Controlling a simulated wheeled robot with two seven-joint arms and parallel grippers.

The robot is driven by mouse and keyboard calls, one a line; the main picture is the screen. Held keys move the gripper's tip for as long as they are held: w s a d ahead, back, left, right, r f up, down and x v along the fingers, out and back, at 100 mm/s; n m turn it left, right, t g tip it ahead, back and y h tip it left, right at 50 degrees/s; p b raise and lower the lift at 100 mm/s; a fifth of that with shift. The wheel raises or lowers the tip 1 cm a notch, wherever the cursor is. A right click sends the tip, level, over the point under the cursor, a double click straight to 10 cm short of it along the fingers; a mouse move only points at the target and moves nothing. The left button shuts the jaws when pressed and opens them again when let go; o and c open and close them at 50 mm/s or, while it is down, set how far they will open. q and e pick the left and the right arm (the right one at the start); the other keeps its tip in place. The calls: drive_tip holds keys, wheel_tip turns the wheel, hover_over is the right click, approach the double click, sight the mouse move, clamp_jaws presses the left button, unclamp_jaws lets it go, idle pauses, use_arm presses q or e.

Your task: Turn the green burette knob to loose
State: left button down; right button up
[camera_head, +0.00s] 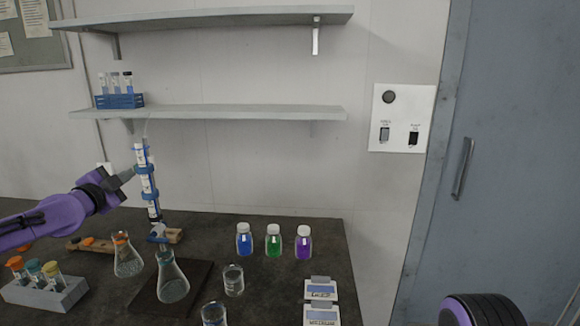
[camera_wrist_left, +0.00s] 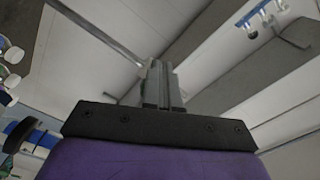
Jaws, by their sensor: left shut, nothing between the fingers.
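The burette (camera_head: 147,182) stands upright on a stand at the back left of the bench, with blue clamps along it. A blue piece (camera_head: 158,232) shows at its lower end, above the wooden base. I cannot make out a green knob there. My left gripper (camera_head: 128,174) is shut and empty, just left of the burette's upper part. I cannot tell if it touches the burette. In the left wrist view its fingers (camera_wrist_left: 160,82) are together, pointing up the picture. My right gripper is not in view.
Flasks (camera_head: 173,278) and beakers (camera_head: 233,281) stand in front of the burette. Three capped bottles (camera_head: 273,242) stand to the right. A rack of stoppered tubes (camera_head: 45,292) is at the front left. The lower shelf (camera_head: 230,112) is above the bench.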

use_arm(q)
drive_tip(key=shift+d+f+b, duration=0.2)
drive_tip(key=shift+d+b, duration=0.1)
drive_tip(key=shift+b, duration=0.2)
drive_tip(key=s+a+b, duration=0.1)
drive_tip(key=s, duration=0.5)
drive_tip(key=shift+f+b, duration=0.2)
drive_tip(key=shift+b, duration=0.2)
drive_tip(key=shift+a+f, duration=0.1)
